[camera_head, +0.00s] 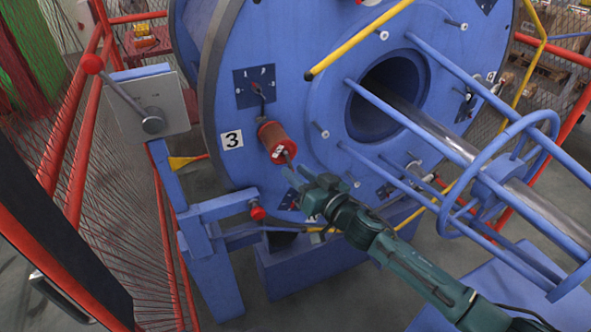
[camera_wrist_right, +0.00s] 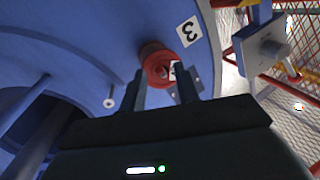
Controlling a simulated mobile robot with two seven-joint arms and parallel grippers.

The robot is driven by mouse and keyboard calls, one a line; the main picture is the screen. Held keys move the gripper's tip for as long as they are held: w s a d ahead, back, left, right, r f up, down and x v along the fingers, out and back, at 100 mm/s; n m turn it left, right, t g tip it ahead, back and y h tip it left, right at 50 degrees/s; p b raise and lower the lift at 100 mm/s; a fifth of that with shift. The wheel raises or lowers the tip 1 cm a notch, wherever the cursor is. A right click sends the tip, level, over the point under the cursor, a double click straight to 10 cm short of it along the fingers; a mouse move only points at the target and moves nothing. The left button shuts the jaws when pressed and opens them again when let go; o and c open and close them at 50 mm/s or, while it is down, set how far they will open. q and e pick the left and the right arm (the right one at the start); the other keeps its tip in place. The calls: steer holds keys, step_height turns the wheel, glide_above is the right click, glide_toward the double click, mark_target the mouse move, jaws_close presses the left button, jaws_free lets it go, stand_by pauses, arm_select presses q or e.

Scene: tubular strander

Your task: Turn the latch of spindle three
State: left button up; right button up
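Spindle three carries a copper-red bobbin (camera_head: 274,138) on the blue disc, beside the white number 3 plate (camera_head: 232,140). Its red end flange (camera_wrist_right: 162,69) faces me in the right wrist view. A small pale part, apparently the latch (camera_head: 279,153), shows at the bobbin's front end; its exact angle is too small to tell. My right gripper (camera_head: 291,174) is just below and in front of that end. In the wrist view its two fingers (camera_wrist_right: 160,92) stand apart with the flange seen beyond the gap, and nothing is clearly held. My left gripper is out of view.
A dial plate (camera_head: 255,87) with a pointer is above the bobbin. Blue guide bars (camera_head: 395,118) and a yellow rod (camera_head: 360,38) project from the disc. A grey box with a red-knobbed lever (camera_head: 152,112) stands left. A red-knobbed bar (camera_head: 257,212) is below.

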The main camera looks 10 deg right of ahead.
steer(key=shift+w+a, duration=0.35)
steer(key=shift+w, duration=0.2)
steer(key=shift+c, duration=0.5)
jaws_close()
